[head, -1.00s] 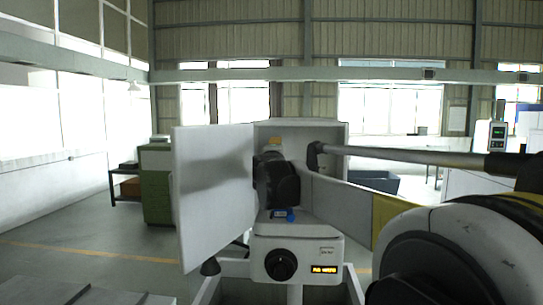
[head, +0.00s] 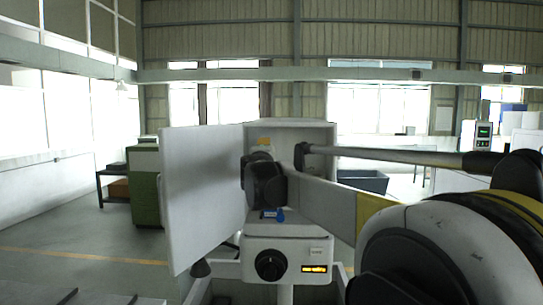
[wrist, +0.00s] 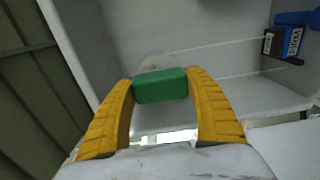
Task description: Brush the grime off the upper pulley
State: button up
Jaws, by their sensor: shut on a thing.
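My gripper (wrist: 161,100) is shut on a green block (wrist: 160,86), likely the brush's handle, held between its yellow ridged fingers. No bristles can be made out. A pale round disc (wrist: 153,60), likely a pulley, shows just beyond the block inside a white cabinet. The block hides its lower part, and I cannot tell whether they touch. Grime on it cannot be made out. In the head view my arm reaches into the open cabinet (head: 318,133) and hides the gripper, block and disc.
The cabinet door (head: 203,195) stands open at the left. A blue and black item (wrist: 283,41) with white lettering sits at the right in the wrist view. Thin pale lines cross the cabinet's back wall. A white unit (head: 291,257) with a black knob stands below the cabinet.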

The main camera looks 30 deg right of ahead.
jog(key=a, duration=0.1)
jog(key=w, duration=0.1)
jog(key=w+a, duration=0.1)
jog(key=shift+a+r+p, duration=0.25)
jog(key=shift+a+p, duration=0.1)
jog(key=shift+p, duration=0.05)
dwell(2.1)
jog(key=shift+s, duration=0.2)
jog(key=shift+v, duration=2.9)
jog(key=shift+a, duration=0.1)
jog(key=v, duration=0.3)
